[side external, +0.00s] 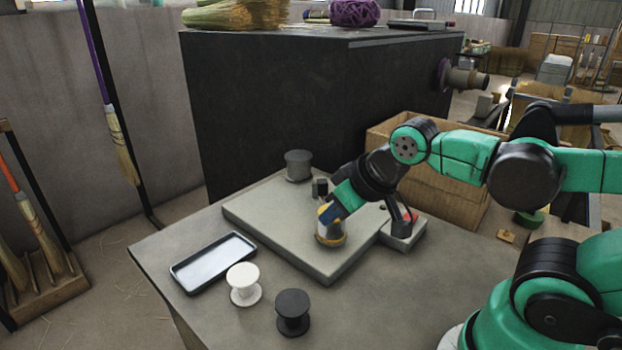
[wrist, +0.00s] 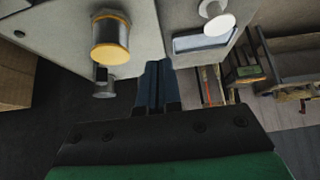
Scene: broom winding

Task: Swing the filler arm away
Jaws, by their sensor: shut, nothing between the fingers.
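A spool with a yellow band (side external: 330,238) stands on the grey winder plate (side external: 270,215); it also shows in the wrist view (wrist: 110,42). Beside it is a small dark upright piece (side external: 320,187), which appears to be the filler arm. A small grey cylinder (wrist: 104,88) next to the spool in the wrist view may be the same part. My gripper (wrist: 155,68) is shut and empty, its dark blue fingers together beside the spool. In the side view my gripper (side external: 331,214) overlaps the spool's top, so I cannot tell whether they touch.
A grey tray (side external: 213,262), a white spool (side external: 243,284) and a black spool (side external: 293,311) sit at the table's front. A grey spool (side external: 299,165) stands at the plate's far corner. A control box with a red button (side external: 403,228) is at right, before a cardboard box (side external: 455,185).

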